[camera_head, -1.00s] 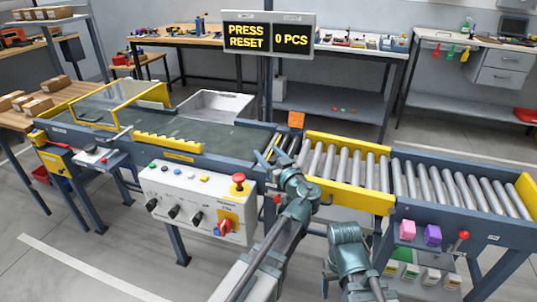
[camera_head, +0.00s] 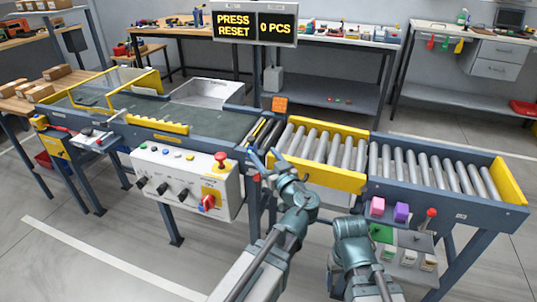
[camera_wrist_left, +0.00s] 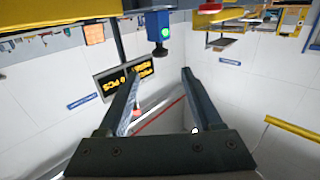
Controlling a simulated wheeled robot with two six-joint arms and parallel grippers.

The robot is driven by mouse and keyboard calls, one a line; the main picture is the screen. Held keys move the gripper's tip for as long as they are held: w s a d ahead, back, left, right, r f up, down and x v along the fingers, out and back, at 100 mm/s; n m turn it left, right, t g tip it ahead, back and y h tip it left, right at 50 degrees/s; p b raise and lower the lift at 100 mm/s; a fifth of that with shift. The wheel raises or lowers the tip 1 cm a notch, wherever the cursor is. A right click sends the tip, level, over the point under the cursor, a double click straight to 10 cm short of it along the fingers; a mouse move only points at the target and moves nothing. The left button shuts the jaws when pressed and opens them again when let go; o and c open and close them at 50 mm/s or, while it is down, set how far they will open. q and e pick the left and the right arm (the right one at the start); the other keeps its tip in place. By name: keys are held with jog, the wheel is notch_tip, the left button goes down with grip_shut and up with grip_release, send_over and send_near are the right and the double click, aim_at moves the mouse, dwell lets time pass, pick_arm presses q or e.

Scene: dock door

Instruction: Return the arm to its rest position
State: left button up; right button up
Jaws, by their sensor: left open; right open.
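My left gripper (camera_head: 258,158) is open and empty. In the head view it hangs in front of the conveyor, right of the control box (camera_head: 178,183) with its red mushroom button (camera_head: 221,158) and red-yellow switch (camera_head: 208,202). In the left wrist view its two fingers (camera_wrist_left: 160,74) stand apart with nothing between them. My right gripper (camera_head: 331,281) is low at the bottom of the head view, beside its folded arm, and only partly visible. The display (camera_head: 255,24) reads "PRESS RESET" and "0 PCS".
The belt conveyor (camera_head: 205,122) and roller conveyor (camera_head: 440,180) run across in front of me. Open floor (camera_head: 90,225) lies at the lower left.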

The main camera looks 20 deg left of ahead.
dwell(0.3)
pick_arm(q)
jog(key=s+d+m+g+h+p, duration=1.1)
jog(key=s+d+p, duration=0.5)
jog(key=s+p, duration=0.4)
jog(key=shift+s+f+m+g+p, duration=0.15)
jog(key=shift+f+m+g+p, duration=0.2)
jog(key=shift+m+g+p, duration=0.55)
jog(key=shift+b, duration=0.3)
